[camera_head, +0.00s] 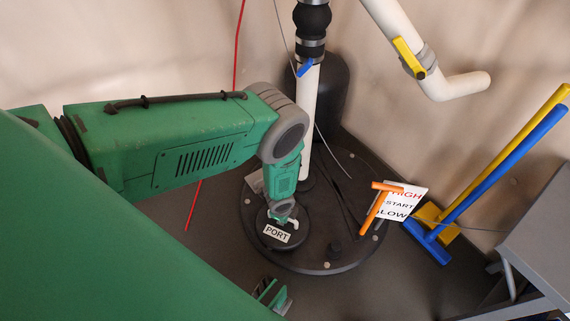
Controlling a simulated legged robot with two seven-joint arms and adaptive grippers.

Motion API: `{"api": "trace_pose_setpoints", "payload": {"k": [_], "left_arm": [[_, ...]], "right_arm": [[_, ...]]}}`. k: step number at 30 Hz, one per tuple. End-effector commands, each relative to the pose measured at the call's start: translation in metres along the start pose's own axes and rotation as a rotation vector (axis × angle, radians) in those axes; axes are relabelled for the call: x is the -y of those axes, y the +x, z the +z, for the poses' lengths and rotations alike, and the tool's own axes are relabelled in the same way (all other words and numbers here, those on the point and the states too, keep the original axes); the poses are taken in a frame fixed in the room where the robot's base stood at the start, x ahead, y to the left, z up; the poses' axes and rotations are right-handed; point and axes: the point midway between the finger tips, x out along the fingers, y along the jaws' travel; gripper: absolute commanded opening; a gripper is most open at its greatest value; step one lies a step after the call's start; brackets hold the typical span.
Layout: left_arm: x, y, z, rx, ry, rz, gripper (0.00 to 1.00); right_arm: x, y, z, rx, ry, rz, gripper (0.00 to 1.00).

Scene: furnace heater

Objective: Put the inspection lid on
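A round dark disc (264,241) with a white PORT label lies on or just above the big dark bolted tank top (345,257); it looks like the inspection lid. I cannot tell whether it is seated. My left gripper (285,213) points down over the disc, at a small white handle-like piece (293,223). Its fingers are small and partly hidden, so I cannot tell whether they are closed on it. Green and grey finger-like parts (272,294) show at the bottom edge, beside a large green arm link; they appear to be my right gripper, mostly hidden.
A white vertical pipe (309,120) with a blue lever (305,67) rises behind the disc. An orange handle (376,207) and a HIGH/START/SLOW sign (404,200) stand at right. Blue (500,180) and yellow poles lean farther right, near a grey table (540,235).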

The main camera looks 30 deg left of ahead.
Motion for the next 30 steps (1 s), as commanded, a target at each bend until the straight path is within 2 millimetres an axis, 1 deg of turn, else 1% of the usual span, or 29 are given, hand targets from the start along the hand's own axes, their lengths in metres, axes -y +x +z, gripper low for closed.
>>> {"api": "trace_pose_setpoints", "payload": {"k": [6, 11, 12, 13, 14, 25, 28, 30], "left_arm": [[-0.001, 0.005, 0.0, 0.0, 0.0, -0.001, 0.0], [-0.001, 0.005, 0.0, -0.001, 0.0, -0.001, 0.0], [-0.001, 0.005, 0.0, -0.001, 0.0, -0.001, 0.14], [-0.001, 0.005, 0.0, -0.001, 0.0, -0.001, 0.24], [-0.001, 0.005, 0.0, -0.001, 0.0, -0.001, 0.29], [-0.001, 0.003, 0.0, 0.0, 0.0, 0.0, 0.29], [0.0, -0.005, -0.001, -0.001, 0.001, -0.001, 0.29], [0.0, -0.014, -0.001, 0.0, 0.001, -0.001, 0.29]], "right_arm": [[0.0, 0.0, 0.0, 0.0, 0.0, 0.0, 0.4], [0.0, 0.0, 0.0, 0.0, 0.0, 0.0, 0.4], [0.0, 0.0, 0.0, 0.0, 0.0, 0.0, 0.4], [0.0, 0.0, 0.0, 0.0, 0.0, 0.0, 0.4], [0.0, 0.0, 0.0, 0.0, 0.0, 0.0, 0.4], [0.0, -0.001, 0.001, -0.002, 0.0, 0.0, 0.4], [0.0, -0.001, 0.001, -0.003, 0.0, 0.0, 0.4], [0.0, -0.001, 0.001, -0.003, 0.0, 0.0, 0.4]]}}
